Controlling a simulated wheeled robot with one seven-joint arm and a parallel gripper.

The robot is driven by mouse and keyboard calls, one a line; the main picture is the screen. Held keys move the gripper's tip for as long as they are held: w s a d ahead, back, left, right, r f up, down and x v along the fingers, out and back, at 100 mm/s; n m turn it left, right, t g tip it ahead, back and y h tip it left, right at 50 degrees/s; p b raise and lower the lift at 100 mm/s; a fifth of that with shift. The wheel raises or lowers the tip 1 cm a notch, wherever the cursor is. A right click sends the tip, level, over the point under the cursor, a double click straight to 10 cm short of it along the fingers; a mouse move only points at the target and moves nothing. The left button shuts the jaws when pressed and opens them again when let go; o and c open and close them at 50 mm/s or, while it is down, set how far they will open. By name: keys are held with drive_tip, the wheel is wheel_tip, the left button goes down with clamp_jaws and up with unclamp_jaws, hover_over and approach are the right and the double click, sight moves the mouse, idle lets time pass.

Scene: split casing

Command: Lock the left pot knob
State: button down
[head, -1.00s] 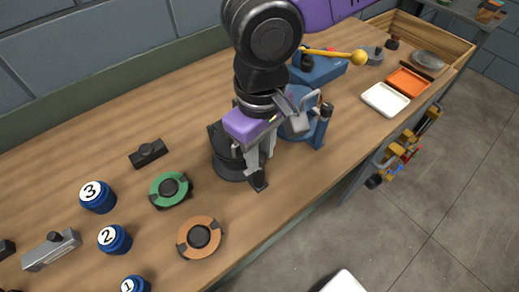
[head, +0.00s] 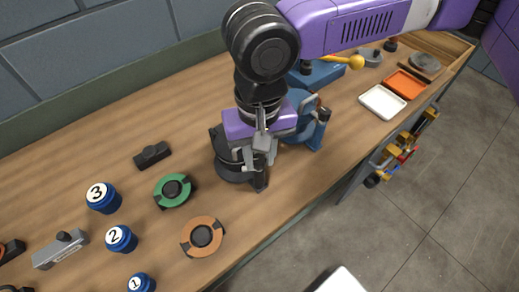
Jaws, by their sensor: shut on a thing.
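A black round casing (head: 226,163) stands on the bench near the middle of the head view, partly covered by my arm. My gripper (head: 260,166) points down at its right side. Its grey fingers are shut on a small part there, seemingly a knob of the casing. The fingers and the purple gripper body hide most of that part, so I cannot tell which knob it is or how it is turned.
A blue vise (head: 319,128) stands close to the right of my gripper. To the left are a green ring (head: 173,190), an orange ring (head: 202,237), a black block (head: 151,155) and blue numbered pots (head: 103,198). White (head: 383,102) and orange (head: 405,85) trays lie at the right.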

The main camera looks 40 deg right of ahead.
sight(258, 159)
drive_tip(key=m+p, duration=0.1)
drive_tip(key=m, duration=0.1)
drive_tip(key=m+p, duration=0.4)
drive_tip(key=shift+a+r, duration=0.1)
drive_tip(key=shift+r, duration=0.15)
drive_tip(key=m+p, duration=0.3)
drive_tip(key=shift+m, duration=0.3)
drive_tip(key=shift+f+m+p, duration=0.15)
drive_tip(key=shift+m+p, duration=0.75)
drive_tip(key=shift+p, duration=0.25)
drive_tip(key=shift+w+f, duration=0.1)
drive_tip(key=c, duration=1.1)
unclamp_jaws()
wheel_tip(258, 159, up, 8)
drive_tip(key=shift+f+p, duration=0.1)
drive_tip(key=shift+p, duration=0.55)
